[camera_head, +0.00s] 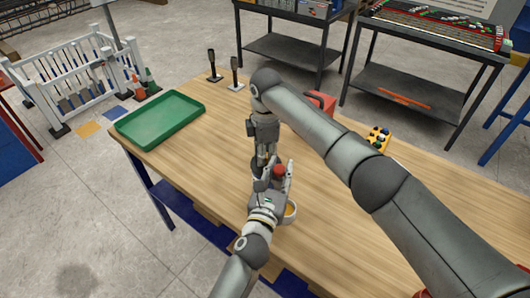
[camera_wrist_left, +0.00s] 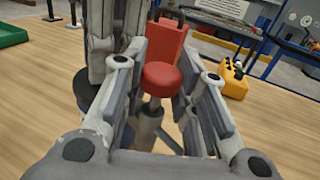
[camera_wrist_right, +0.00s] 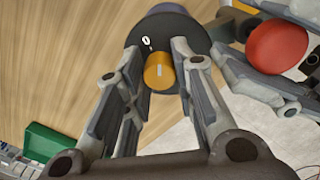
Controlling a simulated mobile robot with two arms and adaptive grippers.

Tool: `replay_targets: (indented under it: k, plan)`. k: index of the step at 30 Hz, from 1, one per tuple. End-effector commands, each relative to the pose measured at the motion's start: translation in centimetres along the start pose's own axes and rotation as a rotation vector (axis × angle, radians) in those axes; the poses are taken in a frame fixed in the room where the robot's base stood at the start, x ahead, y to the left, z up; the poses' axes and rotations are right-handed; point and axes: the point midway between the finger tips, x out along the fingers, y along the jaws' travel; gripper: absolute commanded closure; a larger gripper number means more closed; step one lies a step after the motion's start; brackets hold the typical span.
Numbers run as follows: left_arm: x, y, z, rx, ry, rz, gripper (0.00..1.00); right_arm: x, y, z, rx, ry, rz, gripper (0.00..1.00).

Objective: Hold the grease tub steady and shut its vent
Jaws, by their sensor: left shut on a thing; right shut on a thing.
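The grease tub has a round dark lid (camera_wrist_right: 188,38) in the right wrist view, with a small white 0 mark. An orange vent knob (camera_wrist_right: 160,72) with a white line stands on it. My right gripper (camera_wrist_right: 158,52) has a finger on each side of this knob and is shut on it from above. My left gripper (camera_wrist_left: 164,60) has its fingers either side of a red-topped post (camera_wrist_left: 160,78) with a silver shaft, close beside the tub. I cannot tell whether this post is part of the tub. In the head view my arms hide most of the tub.
A green tray (camera_head: 160,120) lies on the table's far left. Two dark upright tools (camera_head: 235,73) stand at the back edge. A red block (camera_head: 320,103) and a yellow block with dark knobs (camera_head: 378,138) are behind my right arm.

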Motion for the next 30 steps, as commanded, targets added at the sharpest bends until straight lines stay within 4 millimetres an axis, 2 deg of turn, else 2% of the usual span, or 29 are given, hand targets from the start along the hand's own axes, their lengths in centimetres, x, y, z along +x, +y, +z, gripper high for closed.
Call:
replay_targets:
  k: [9, 15, 30]
  plan:
    - [-0.01, 0.08, -0.06, 0.000, 0.002, 0.002, 1.00, -0.09, 0.13, 0.08, -0.267, 0.010, 0.003, 0.99]
    - [-0.02, 0.08, -0.07, 0.000, 0.002, 0.002, 1.00, -0.09, 0.16, 0.09, -0.385, 0.015, 0.003, 0.99]
    - [-0.02, 0.06, -0.08, 0.000, 0.002, 0.002, 1.00, -0.10, 0.21, 0.12, -0.487, 0.019, 0.003, 0.99]
